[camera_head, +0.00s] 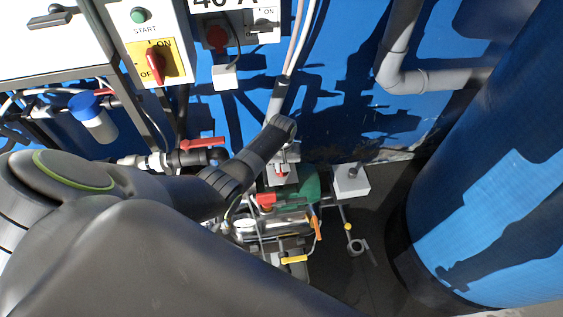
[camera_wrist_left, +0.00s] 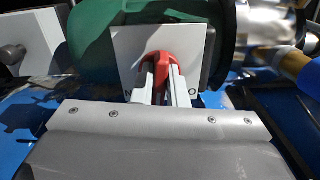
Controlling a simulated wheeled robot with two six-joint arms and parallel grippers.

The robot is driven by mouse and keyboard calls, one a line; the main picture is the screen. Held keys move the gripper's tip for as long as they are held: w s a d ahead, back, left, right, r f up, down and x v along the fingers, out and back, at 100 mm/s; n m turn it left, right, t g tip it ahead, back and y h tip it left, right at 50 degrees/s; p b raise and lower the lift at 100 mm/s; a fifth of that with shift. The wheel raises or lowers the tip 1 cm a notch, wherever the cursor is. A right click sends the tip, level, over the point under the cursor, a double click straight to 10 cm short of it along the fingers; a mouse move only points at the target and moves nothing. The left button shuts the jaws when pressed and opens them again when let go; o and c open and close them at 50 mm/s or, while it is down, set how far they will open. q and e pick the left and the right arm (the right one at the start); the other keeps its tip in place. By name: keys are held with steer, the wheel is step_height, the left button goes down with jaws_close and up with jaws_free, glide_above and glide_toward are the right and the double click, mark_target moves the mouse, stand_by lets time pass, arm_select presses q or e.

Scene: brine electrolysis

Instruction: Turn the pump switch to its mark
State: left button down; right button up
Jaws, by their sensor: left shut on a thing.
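The pump switch is a red knob (camera_wrist_left: 161,60) on a white plate (camera_wrist_left: 126,47). The letter N shows at the plate's lower left and an O at its lower right, both partly covered. My left gripper (camera_wrist_left: 160,82) has its two pale fingers on either side of the red knob, shut on it. The knob stands roughly upright in the left wrist view. In the head view my left arm reaches down across the picture, and its gripper (camera_head: 282,163) is at the small white switch plate (camera_head: 283,180) beside the green pump motor (camera_head: 309,188). My right gripper is out of view.
A panel with a START button (camera_head: 138,15) and a red ON/OFF switch (camera_head: 154,65) is at the upper left. A red-handled valve (camera_head: 203,143) lies close to my arm. A grey box (camera_head: 350,184) and a large blue tank (camera_head: 500,170) stand to the right.

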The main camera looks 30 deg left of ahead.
arm_select(q)
steer(key=n+p, duration=0.1)
steer(key=n, duration=0.1)
steer(key=n+p, duration=0.1)
steer(key=n, duration=0.2)
steer(key=shift+w+r+n, duration=0.15)
steer(key=shift+n, duration=0.15)
steer(key=n+p, duration=0.1)
steer(key=n, duration=0.3)
steer(key=shift+n, duration=0.3)
steer(key=shift+w, duration=0.1)
steer(key=c, duration=1.4)
jaws_free()
steer(key=shift+c, duration=0.2)
steer(key=shift+d, duration=0.1)
